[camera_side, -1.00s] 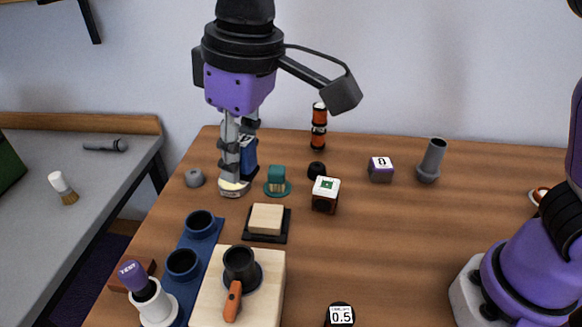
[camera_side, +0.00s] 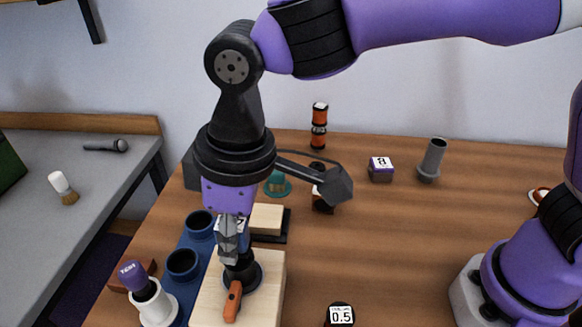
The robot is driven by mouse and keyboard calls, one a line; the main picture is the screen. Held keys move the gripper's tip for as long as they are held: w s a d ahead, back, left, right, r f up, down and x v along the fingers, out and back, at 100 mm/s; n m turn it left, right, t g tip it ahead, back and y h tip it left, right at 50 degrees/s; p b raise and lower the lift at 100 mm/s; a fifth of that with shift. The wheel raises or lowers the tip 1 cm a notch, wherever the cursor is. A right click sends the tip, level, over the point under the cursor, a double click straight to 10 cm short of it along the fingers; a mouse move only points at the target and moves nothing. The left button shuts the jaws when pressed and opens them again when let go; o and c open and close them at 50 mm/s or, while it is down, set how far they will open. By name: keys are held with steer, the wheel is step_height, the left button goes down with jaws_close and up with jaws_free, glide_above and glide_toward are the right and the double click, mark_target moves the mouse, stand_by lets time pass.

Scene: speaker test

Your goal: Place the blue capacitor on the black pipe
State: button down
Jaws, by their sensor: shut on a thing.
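My gripper (camera_side: 234,250) points down over the wooden block at the front left. It is shut on the blue capacitor (camera_side: 243,226), which is mostly hidden by the fingers; a bit of its pale label and blue side shows. The black pipe (camera_side: 240,272) stands upright on the wooden block, directly under the fingertips. The fingers overlap its top in this view, so I cannot tell whether the capacitor touches the pipe.
An orange-handled clamp (camera_side: 233,301) sits at the front of the pipe. A blue holder with round cups (camera_side: 183,264) lies to the left, with a purple-topped tester (camera_side: 133,275). A cream block on a black base (camera_side: 268,219) is close behind.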

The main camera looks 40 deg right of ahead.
mark_target(246, 224)
steer(key=shift+f, duration=0.1)
steer(key=c, duration=0.7)
jaws_free()
steer(key=shift+o, duration=0.2)
steer(key=shift+r, duration=0.3)
steer(key=r, duration=0.7)
steer(key=s+d+r, duration=0.1)
steer(key=r, duration=0.3)
steer(key=shift+d, duration=0.1)
steer(key=d+f+m+t, duration=0.1)
steer(key=d+m+t, duration=0.3)
steer(key=d, duration=1.3)
steer(key=s+d+f+m+h, duration=0.1)
steer(key=s+d+f+m, duration=0.3)
steer(key=d, duration=0.5)
step_height(246, 224, down, 3)
steer(key=shift+s+r+m, duration=0.15)
steer(key=shift+s+m, duration=0.1)
steer(key=shift+m, duration=0.25)
